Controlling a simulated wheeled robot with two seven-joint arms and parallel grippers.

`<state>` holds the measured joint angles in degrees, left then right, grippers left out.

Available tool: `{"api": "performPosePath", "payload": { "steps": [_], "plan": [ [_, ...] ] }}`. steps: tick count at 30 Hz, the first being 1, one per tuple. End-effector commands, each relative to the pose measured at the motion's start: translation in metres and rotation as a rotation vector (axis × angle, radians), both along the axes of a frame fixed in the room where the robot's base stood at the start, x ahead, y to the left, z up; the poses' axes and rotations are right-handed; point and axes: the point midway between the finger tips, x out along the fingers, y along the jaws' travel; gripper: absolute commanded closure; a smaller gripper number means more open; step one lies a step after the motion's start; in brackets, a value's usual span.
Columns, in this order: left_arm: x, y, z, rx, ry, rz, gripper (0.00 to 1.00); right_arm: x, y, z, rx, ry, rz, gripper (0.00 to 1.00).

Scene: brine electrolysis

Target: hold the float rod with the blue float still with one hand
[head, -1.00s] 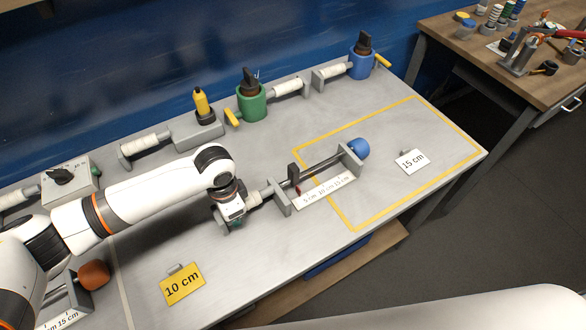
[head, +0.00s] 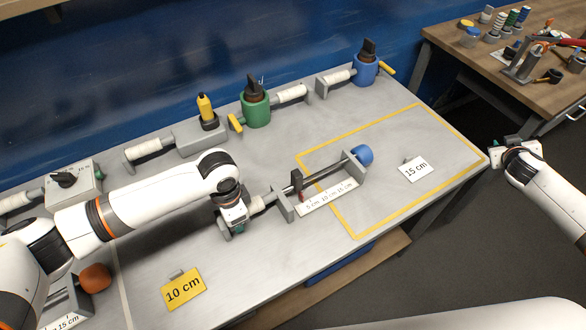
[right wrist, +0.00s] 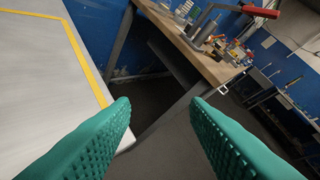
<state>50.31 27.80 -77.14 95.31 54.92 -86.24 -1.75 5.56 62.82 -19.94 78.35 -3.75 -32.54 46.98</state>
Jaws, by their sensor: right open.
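The float rod (head: 324,170) with the blue float (head: 362,155) lies across its grey stand inside and beside the yellow-taped area. A white scale strip (head: 327,198) marked 5, 10 and 15 cm runs along the stand. My left gripper (head: 236,226) is at the white handle end of this rod, left of the stand; its fingers are mostly hidden, so its grip cannot be told. My right gripper (head: 515,148) is off the table's right edge, away from the float. In the right wrist view its green fingers (right wrist: 165,125) are apart with nothing between them.
A 15 cm card (head: 415,170) stands right of the blue float, and a yellow 10 cm card (head: 184,289) at the front. Green (head: 256,108) and blue (head: 366,70) holders line the back. An orange float (head: 95,277) is at left. A wooden bench (head: 500,70) stands beyond a gap.

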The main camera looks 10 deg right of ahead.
Motion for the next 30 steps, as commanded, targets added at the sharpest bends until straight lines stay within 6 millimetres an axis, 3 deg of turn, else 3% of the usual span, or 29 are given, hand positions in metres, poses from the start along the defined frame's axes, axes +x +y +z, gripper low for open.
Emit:
{"api": "performPosePath", "payload": {
  "steps": [2,8,11,13,16,18,21,25,30],
  "plan": [
    [0.000,0.000,0.000,0.000,0.000,-0.001,1.00,0.018,0.029,0.023,-0.009,-0.042,0.092,0.58],
    [0.000,0.000,0.000,0.000,0.000,-0.001,1.00,0.047,0.132,0.042,-0.033,-0.116,0.388,0.58],
    [0.000,0.000,0.000,0.000,0.000,-0.001,1.00,0.055,0.195,0.056,-0.063,-0.180,0.561,0.58],
    [0.000,0.000,0.000,0.000,0.000,-0.001,1.00,0.054,0.248,0.070,-0.091,-0.248,0.697,0.58],
    [0.000,0.000,0.000,0.000,0.000,0.000,1.00,0.039,0.331,0.090,-0.117,-0.382,0.887,0.58],
    [0.000,0.000,0.000,0.000,0.000,0.000,1.00,0.015,0.383,0.078,-0.055,-0.447,0.965,0.58],
    [0.000,0.000,0.000,0.000,0.000,0.000,1.00,-0.020,0.432,0.038,0.121,-0.462,0.975,0.58],
    [0.000,0.000,0.000,0.000,0.000,0.000,1.00,-0.061,0.481,0.003,0.329,-0.481,0.939,0.58],
    [0.000,0.000,0.000,0.000,0.000,-0.001,1.00,-0.097,0.520,-0.014,0.498,-0.504,0.877,0.58]
  ]
}}
